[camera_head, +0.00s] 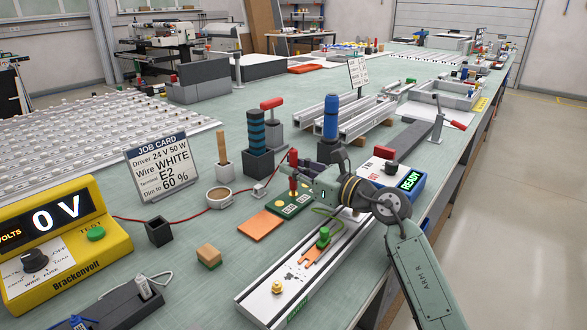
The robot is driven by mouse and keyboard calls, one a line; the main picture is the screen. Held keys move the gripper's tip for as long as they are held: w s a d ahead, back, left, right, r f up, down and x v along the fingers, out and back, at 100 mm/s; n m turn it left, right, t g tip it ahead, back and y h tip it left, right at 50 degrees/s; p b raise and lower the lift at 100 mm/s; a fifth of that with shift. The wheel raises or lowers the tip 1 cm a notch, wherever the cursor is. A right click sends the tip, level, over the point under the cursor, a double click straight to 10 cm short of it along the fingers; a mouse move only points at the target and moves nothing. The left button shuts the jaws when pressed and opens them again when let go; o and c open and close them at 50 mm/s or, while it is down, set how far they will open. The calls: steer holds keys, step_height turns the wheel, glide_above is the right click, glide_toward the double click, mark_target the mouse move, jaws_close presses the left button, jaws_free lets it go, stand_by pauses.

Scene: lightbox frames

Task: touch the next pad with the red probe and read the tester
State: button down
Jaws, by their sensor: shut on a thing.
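The red probe (293,160) stands about upright in my gripper (297,173), whose jaws are shut on it. Its lower end is over the green pad board (272,210), which has several pale pads. I cannot tell whether the tip touches a pad. The yellow tester (62,262) at the left shows 0 V. A red lead (140,219) runs from the tester across the table towards the probe and board.
The job card (161,168) reads 24 V 50 W, WHITE, E2, 60 %. A metal channel (260,300) lies in front of the board, under my arm. A blue box (411,182) reads READY.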

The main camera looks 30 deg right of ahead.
mark_target(293, 149)
steer(key=shift+f, duration=0.1)
stand_by(0.6)
steer(key=shift+r+p, duration=0.55)
steer(key=shift+r, duration=2.5)
